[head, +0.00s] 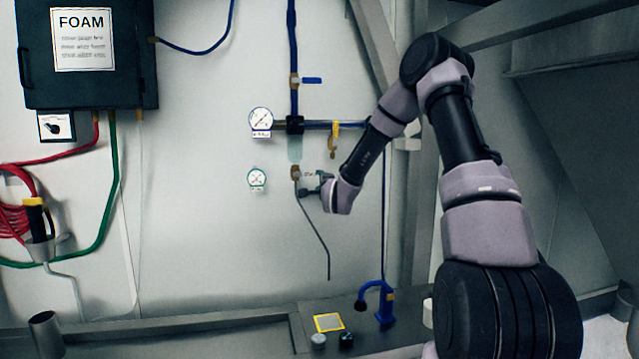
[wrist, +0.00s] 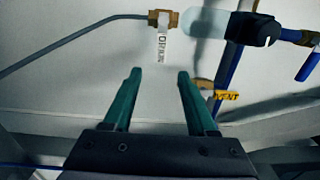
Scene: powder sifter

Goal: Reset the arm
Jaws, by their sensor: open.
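My arm reaches in from the right in the head view, with its elbow raised near the top. My gripper (head: 308,189) is close to the wall, beside a thin grey drain tube and a brass fitting (head: 296,172). In the wrist view my gripper (wrist: 159,76) shows two green fingers, spread apart, with nothing between them. The brass fitting (wrist: 162,19) with a white hanging tag (wrist: 163,44) is ahead of the fingertips, apart from them in the picture. I cannot tell how far away it is in depth.
A clear bowl (wrist: 205,24), blue pipe and yellow VENT tag (wrist: 227,96) are close by. Two gauges (head: 261,120) are on the wall. A FOAM box (head: 84,55) hangs upper left. A ledge below carries a blue tap-like fitting (head: 385,304) and a yellow-framed panel (head: 328,323).

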